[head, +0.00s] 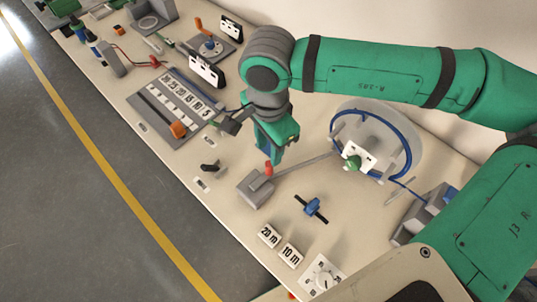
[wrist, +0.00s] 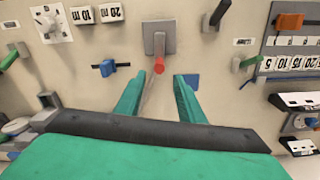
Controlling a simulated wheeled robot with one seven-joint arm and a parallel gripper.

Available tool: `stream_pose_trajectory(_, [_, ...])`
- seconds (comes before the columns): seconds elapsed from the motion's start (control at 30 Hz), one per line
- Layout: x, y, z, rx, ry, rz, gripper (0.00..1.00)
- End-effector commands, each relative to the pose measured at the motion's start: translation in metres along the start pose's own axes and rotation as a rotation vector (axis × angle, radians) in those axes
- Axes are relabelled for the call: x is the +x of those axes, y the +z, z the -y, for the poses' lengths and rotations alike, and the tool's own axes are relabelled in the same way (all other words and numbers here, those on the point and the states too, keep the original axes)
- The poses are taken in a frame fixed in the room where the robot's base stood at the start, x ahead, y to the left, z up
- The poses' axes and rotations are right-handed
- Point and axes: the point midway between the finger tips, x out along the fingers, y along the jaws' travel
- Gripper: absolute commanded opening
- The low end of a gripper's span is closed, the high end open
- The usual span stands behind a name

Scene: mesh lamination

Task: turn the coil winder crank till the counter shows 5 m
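The coil winder (head: 403,165) is a pale disc with blue tubing around it, at the right in the head view. A white plate and a green knob (head: 353,163) sit at its front; I cannot tell whether the knob is the crank's handle. I cannot make out a counter reading. My gripper (head: 272,158) points down left of the winder, above a grey block (head: 255,190) with a red-tipped lever. In the wrist view my gripper (wrist: 161,80) is open and empty, its fingers apart, with the red tip (wrist: 158,65) just beyond and between them.
Tags reading 20 m (head: 269,235) and 10 m (head: 291,254) lie near a white dial (head: 322,277). A blue-handled valve (head: 312,207) is right of the grey block. A numbered grey board with an orange slider (head: 178,129) is at the left. Bare tabletop separates these.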

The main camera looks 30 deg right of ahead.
Motion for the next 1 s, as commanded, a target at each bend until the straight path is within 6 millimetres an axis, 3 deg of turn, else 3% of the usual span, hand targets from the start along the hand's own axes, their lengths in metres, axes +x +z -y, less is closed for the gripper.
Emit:
stream_pose_trajectory(0.27, [-0.022, -0.001, -0.001, 0.002, 0.0, 0.0, 0.36])
stream_pose_trajectory(1.0, [-0.022, 0.0, -0.001, 0.001, 0.001, 0.0, 0.36])
